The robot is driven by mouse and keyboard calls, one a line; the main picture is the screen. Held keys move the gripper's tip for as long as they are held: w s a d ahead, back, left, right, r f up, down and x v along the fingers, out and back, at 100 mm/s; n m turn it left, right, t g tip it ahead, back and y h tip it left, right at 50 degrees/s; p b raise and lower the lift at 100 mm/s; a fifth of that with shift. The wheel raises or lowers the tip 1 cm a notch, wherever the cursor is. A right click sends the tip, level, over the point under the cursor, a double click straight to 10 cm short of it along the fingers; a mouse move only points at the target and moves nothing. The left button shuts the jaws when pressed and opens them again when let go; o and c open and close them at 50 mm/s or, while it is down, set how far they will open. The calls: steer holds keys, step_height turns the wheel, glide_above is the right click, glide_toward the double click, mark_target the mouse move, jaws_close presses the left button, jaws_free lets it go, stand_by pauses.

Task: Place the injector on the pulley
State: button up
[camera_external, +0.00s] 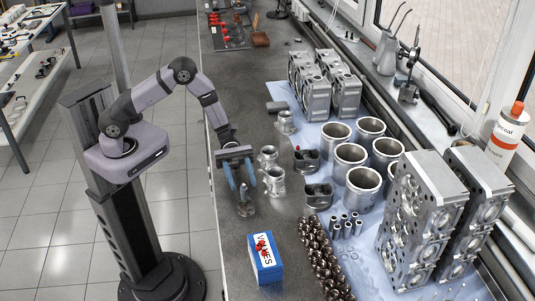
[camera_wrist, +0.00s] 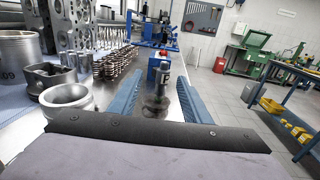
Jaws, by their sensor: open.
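A small upright grey metal piece, apparently the injector (camera_wrist: 162,78), stands on a wider round base, apparently the pulley (camera_wrist: 157,104), in the wrist view. I cannot tell for certain which part is which or exactly how they are seated. In the external view this upright stack (camera_external: 245,206) is on the dark bench, near its left edge. My gripper (camera_external: 242,184) is open, with its blue fingers above and around the top of the stack. In the wrist view the fingers of my gripper (camera_wrist: 160,88) lie on both sides of it, with gaps visible.
Metal housings (camera_external: 275,181) and pistons (camera_external: 317,197) stand close to the right of my gripper. A blue and white valves box (camera_external: 266,270) and several springs (camera_external: 322,262) are nearer the camera. Cylinder liners (camera_external: 362,190) stand farther right. The bench's left edge is close.

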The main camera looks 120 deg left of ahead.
steer(key=b+v, duration=0.1)
steer(key=v, duration=0.6)
steer(key=shift+s+a+b, duration=0.1)
steer(key=shift+s+b, duration=0.05)
steer(key=shift+b, duration=0.25)
steer(key=d+m+g, duration=0.1)
steer(key=d, duration=0.1)
steer(key=d+m+g+h, duration=0.1)
steer(key=d+g, duration=0.1)
steer(key=d, duration=0.1)
steer(key=s+d+m+g, duration=0.1)
steer(key=d+m, duration=0.1)
steer(key=d, duration=0.1)
steer(key=shift+d+f+g+h, duration=0.15)
steer(key=shift+f+g+h, duration=0.15)
steer(key=shift+f+g, duration=0.1)
steer(key=s+d+f+m+g+y, duration=0.1)
steer(key=s+d+f+m+g, duration=0.1)
steer(key=s+d+m+g, duration=0.55)
steer(key=s+d+f+m+g+y, duration=0.1)
steer(key=s+d+f+m+y, duration=0.1)
steer(key=s+m+y, duration=0.5)
steer(key=shift+s+d+f+m+y, duration=0.3)
steer(key=shift+m+y, duration=2.1)
steer(key=shift+m, duration=2.45)
steer(key=shift+a+r+g, duration=0.1)
steer(key=shift+a+g, duration=0.05)
steer(key=shift+g, duration=0.1)
